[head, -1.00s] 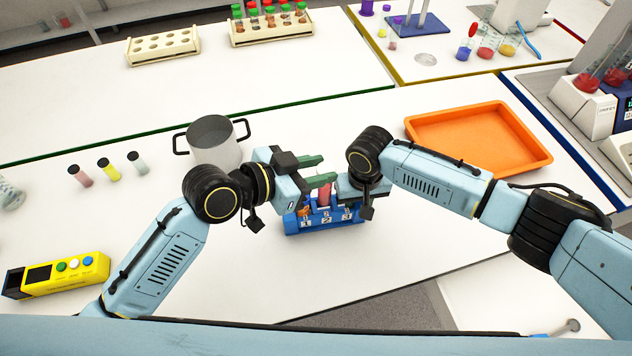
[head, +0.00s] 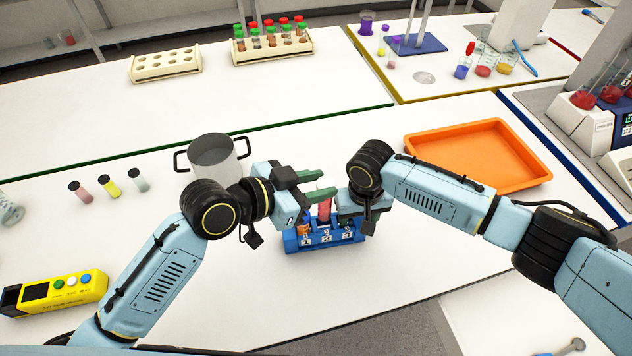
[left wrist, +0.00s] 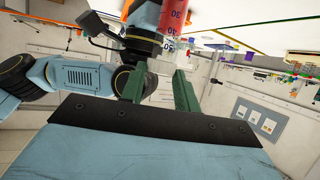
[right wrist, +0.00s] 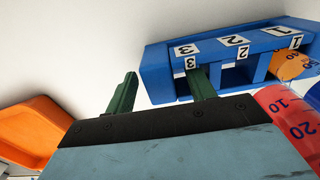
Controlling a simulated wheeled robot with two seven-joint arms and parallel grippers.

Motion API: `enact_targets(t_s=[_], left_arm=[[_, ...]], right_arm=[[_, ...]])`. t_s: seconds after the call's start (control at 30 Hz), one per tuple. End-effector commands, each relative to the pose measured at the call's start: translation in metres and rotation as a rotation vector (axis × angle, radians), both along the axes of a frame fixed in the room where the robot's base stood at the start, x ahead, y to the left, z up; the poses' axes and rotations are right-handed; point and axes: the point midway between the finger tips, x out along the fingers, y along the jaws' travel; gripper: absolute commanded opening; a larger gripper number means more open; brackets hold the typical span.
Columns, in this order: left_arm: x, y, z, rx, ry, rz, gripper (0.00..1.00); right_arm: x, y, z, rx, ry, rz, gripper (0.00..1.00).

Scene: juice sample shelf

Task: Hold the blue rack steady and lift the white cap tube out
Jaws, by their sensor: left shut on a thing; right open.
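The blue rack (head: 292,246), with labels 1, 2 and 3, stands on the white table. My left gripper (head: 318,184) is above it, shut on a red tube (head: 325,209) with scale marks; this tube also shows at the top of the left wrist view (left wrist: 182,14). My right gripper (right wrist: 164,77) is open at the slot 3 end of the rack. One finger lies over the slot 3 opening, the other beyond the rack's end. An orange tube (right wrist: 290,64) sits near label 1.
A metal pot (head: 213,158) stands left of my left gripper. An orange tray (head: 480,187) lies to the right, behind my right arm. A yellow box with buttons (head: 62,291) and several small vials (head: 110,185) are on the left. The table in front of the rack is clear.

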Motion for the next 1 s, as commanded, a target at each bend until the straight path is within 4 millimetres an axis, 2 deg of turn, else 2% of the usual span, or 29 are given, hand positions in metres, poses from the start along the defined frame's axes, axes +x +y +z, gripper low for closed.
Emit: enact_targets(t_s=[0.3,0.5,0.67,1.0], left_arm=[[0.0,0.0,0.0,-0.001,-0.001,0.0,0.0],[0.0,0.0,0.0,-0.001,-0.001,0.0,0.0],[0.0,0.0,0.0,-0.001,-0.001,0.0,0.0],[0.0,0.0,0.0,-0.001,-0.001,0.0,0.0]], right_arm=[[0.001,0.0,0.068,0.002,-0.005,0.0,0.54],[0.001,0.0,0.097,0.002,-0.003,0.0,0.54],[0.001,0.0,0.106,0.0,-0.002,-0.001,0.54],[0.0,0.0,0.107,0.0,-0.001,-0.001,0.54]])
